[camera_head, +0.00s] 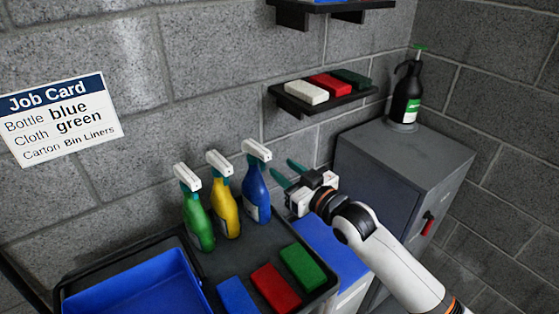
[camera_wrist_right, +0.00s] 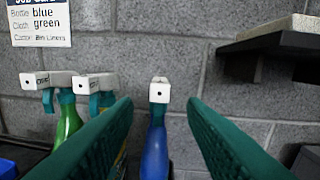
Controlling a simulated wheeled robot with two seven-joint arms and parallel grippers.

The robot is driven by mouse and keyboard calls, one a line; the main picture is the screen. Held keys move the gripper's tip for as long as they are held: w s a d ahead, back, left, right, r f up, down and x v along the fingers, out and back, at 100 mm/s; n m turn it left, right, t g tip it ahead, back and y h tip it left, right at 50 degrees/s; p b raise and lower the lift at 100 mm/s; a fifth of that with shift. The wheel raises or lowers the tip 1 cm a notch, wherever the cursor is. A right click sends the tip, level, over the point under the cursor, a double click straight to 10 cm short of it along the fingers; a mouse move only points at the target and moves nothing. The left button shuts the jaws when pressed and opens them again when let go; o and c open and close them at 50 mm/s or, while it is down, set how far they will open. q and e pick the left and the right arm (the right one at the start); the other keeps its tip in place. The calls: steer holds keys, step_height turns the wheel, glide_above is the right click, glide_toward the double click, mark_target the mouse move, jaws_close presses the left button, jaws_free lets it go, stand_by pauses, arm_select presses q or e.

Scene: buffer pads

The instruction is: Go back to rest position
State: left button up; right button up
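My right gripper (camera_head: 290,172) is open and empty, just right of the blue spray bottle (camera_head: 256,190) in the head view. In the right wrist view its two green fingers stand apart, with the blue bottle (camera_wrist_right: 155,140) showing beyond the gap between them. The blue bottle stands upright on the dark tray top, beside a yellow spray bottle (camera_head: 225,208) and a green spray bottle (camera_head: 197,218). I see no contact between the fingers and the bottle. My left gripper is in neither view.
Blue, red (camera_head: 276,288) and green (camera_head: 303,267) cloths lie at the tray's front right. A blue bin (camera_head: 140,290) is at left. A shelf (camera_head: 318,100) holds more blocks. A grey cabinet (camera_head: 400,160) carries a black pump bottle (camera_head: 406,92). A job card (camera_head: 58,118) hangs left.

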steer(key=shift+s+d, duration=0.45)
steer(key=shift+s, duration=0.15)
steer(key=shift+w, duration=0.1)
